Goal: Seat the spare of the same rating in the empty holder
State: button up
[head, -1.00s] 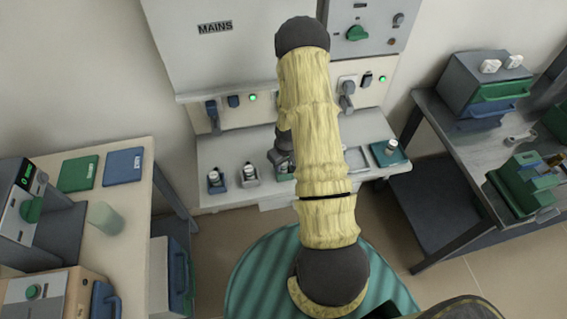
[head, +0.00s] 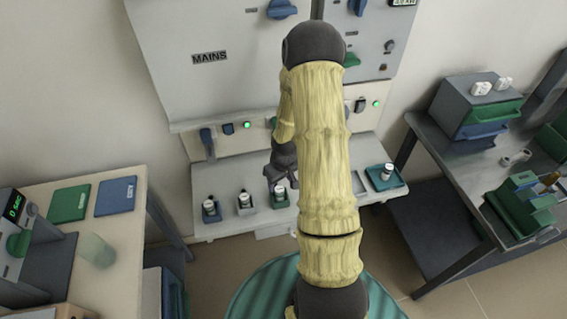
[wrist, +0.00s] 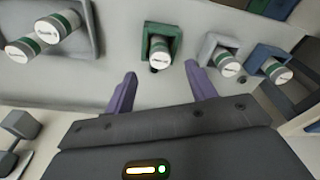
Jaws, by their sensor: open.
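In the wrist view, a green holder (wrist: 147,42) has a white-capped cylinder with a green band (wrist: 160,52) upright in it. A grey holder (wrist: 209,44) and a blue holder (wrist: 259,53) each hold a similar one. My gripper (wrist: 162,72) is open and empty, its purple fingers apart, short of the green holder. A grey tray (wrist: 92,40) at the left holds two like cylinders; their ratings are too small to read. In the head view, my gripper (head: 281,180) hangs just above the green holder (head: 279,202). My arm hides part of the shelf; I see no empty holder.
A teal tray (head: 398,182) with a white-topped cylinder stands at the shelf's right end. The MAINS panel (head: 175,85) rises behind the shelf. Side benches stand left (head: 125,225) and right (head: 455,150).

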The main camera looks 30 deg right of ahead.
notch_tip(320, 180, up, 10)
jog(key=s, duration=0.1)
jog(key=shift+s+r, duration=0.15)
jog(key=shift+s, duration=0.05)
jog(key=shift+d, duration=0.1)
dwell(0.6)
jog(key=s+a+r+m+t, duration=0.1)
jog(key=s+a+r, duration=0.9)
jog(key=a, duration=0.3)
jog(key=shift+s+a+r+p, duration=0.15)
jog(key=shift+a+r+p, duration=0.25)
jog(key=shift+r, duration=0.45)
